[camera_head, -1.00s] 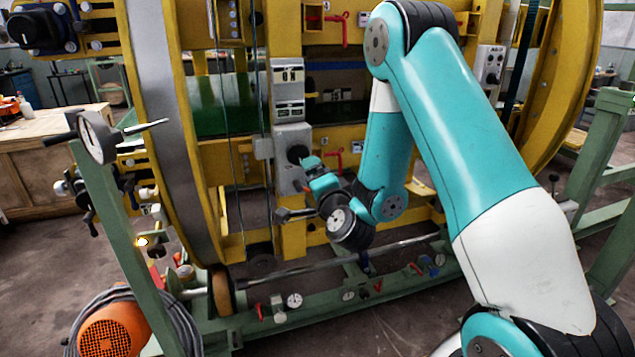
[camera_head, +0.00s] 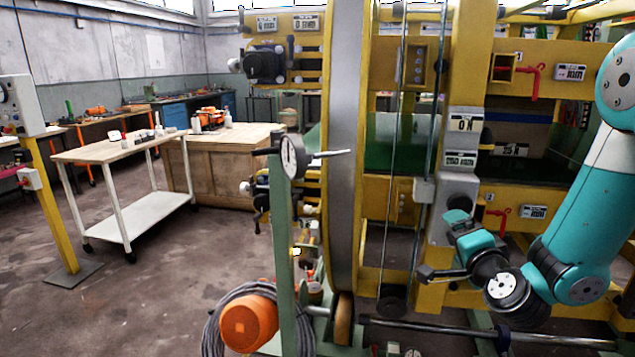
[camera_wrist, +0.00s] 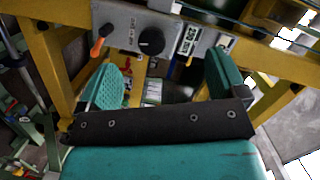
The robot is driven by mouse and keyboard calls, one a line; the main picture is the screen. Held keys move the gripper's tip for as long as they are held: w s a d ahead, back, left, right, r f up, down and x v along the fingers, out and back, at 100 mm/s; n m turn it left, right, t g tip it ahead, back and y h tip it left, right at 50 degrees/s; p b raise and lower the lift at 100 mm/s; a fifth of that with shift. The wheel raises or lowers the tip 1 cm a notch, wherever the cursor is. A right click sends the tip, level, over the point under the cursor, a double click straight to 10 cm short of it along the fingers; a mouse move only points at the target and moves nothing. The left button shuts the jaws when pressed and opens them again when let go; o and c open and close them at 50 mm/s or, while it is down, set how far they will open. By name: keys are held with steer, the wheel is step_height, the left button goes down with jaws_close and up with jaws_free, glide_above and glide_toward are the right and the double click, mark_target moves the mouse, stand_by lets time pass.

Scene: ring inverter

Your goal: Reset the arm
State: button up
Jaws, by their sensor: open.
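My gripper (camera_head: 450,262) is in front of the yellow machine, at the lower right of the head view, just below and in front of a grey switch box (camera_head: 459,188). My teal arm reaches it from the right edge. In the wrist view, the two teal fingers of my gripper (camera_wrist: 165,82) stand wide apart, with nothing held between them. Beyond the fingers is the grey panel with a black rotary knob (camera_wrist: 151,41) and an orange-red lever (camera_wrist: 98,46). The fingers look apart from the knob.
A large ring (camera_head: 346,150) stands left of my gripper. A dial gauge (camera_head: 292,157) sits on a green post, with an orange motor (camera_head: 248,323) below. A white-legged cart (camera_head: 130,150) and a wooden bench (camera_head: 215,178) stand at left.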

steer(key=s+a+r+n+g+y+p, duration=0.1)
steer(key=s+a+r+n+g+y, duration=0.15)
steer(key=a+n, duration=0.2)
steer(key=s+a+r+n+g+y, duration=0.1)
steer(key=s+a+n+g+y, duration=0.15)
steer(key=a, duration=0.35)
steer(key=s+a+r+n+g+y+p, duration=0.1)
steer(key=s+a+r+n+g+y, duration=0.15)
steer(key=a+n+y, duration=0.2)
steer(key=s+r+n+g+h, duration=0.1)
steer(key=s+n+g, duration=0.3)
steer(key=s, duration=0.7)
steer(key=s+a+r+n+g+h+p, duration=0.1)
steer(key=s+n+g, duration=0.4)
steer(key=s, duration=0.6)
steer(key=shift+r+n+h, duration=0.45)
steer(key=shift+r+h, duration=0.2)
steer(key=shift+h, duration=0.4)
steer(key=shift+a+g, duration=0.1)
steer(key=shift+g, duration=0.15)
stand_by(0.3)
